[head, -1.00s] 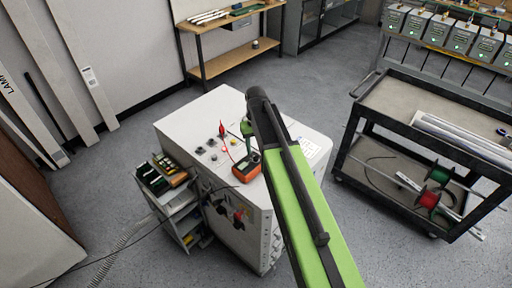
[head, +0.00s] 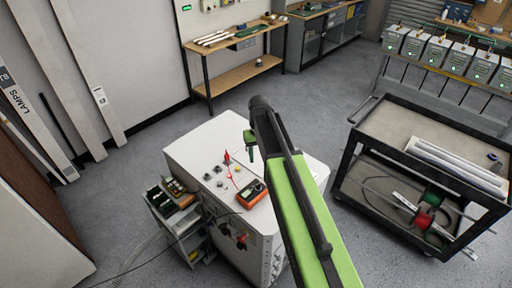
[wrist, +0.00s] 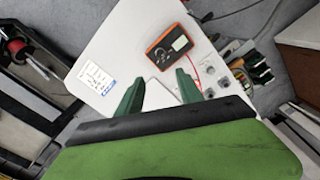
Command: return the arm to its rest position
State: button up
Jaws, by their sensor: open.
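My green arm reaches up over the white cabinet (head: 205,150) in the head view. My gripper (head: 249,145) hangs above the cabinet top, partly hidden behind the arm's dark end. In the wrist view, the two green fingers of my gripper (wrist: 158,88) are spread apart with nothing between them. An orange multimeter (head: 252,193) lies on the cabinet top. It also shows beyond the fingers in the wrist view (wrist: 168,54), apart from them. A red probe (head: 227,158) stands upright on the cabinet top, with a red lead near it.
A small side rack (head: 178,220) with tools adjoins the cabinet. A black cart (head: 385,125) with wire spools stands at the right. A workbench (head: 235,42) is at the back wall. Long panels (head: 85,75) lean at the left. Grey floor lies between them.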

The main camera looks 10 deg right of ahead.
jog(key=s+f+m+b, duration=0.1)
jog(key=s+f+b, duration=1.2)
jog(key=s, duration=0.1)
jog(key=shift+s+f, duration=0.3)
jog(key=shift+s, duration=0.1)
